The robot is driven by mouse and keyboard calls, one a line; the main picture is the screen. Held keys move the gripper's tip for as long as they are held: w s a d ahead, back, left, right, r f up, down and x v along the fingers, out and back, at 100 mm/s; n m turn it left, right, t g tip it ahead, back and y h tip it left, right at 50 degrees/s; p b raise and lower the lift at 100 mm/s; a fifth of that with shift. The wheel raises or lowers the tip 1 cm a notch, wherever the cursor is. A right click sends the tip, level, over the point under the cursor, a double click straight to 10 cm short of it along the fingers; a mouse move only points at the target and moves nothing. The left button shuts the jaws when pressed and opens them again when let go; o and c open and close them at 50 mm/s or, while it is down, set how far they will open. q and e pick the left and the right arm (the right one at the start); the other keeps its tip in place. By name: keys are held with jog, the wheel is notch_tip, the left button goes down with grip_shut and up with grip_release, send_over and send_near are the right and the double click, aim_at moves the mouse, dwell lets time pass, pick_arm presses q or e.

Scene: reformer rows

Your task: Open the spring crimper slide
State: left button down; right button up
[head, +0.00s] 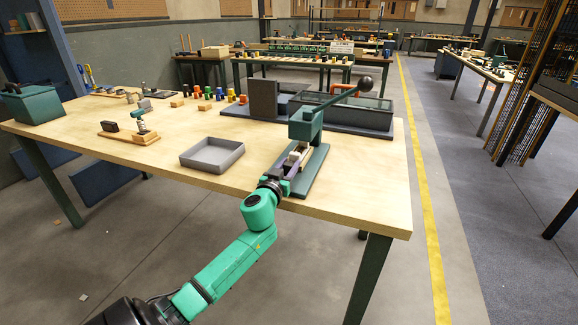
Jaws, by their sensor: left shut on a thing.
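The spring crimper (308,125) stands at the right front of the wooden table. It has a dark green body and base, and a long lever with a black ball knob rising to the right. Its slide (295,157), with pale blocks and a purple-grey part, lies low in front of the body. My left gripper (286,172) is at the near end of the slide and shut on it. The wrist hides the fingertips and part of the slide's near end, so the exact grip is not clear. My right gripper is not in view.
A grey open tray (212,155) lies left of the crimper. A dark fixture (345,115) with a clear-topped box stands behind it. Several small coloured pieces, wooden blocks, a small clamp (142,130) and a green box (33,104) are farther left. The table front is mostly clear.

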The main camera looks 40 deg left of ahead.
pick_arm(q)
jog(key=shift+s+d+f, duration=0.1)
jog(key=shift+s+d, duration=0.05)
jog(key=shift+s, duration=0.1)
jog(key=p+v, duration=0.1)
jog(key=v, duration=0.5)
jog(key=shift+s+d, duration=0.1)
jog(key=shift+s, duration=0.25)
jog(key=shift+c, duration=2.4)
grip_release()
jog(key=shift+w, duration=0.1)
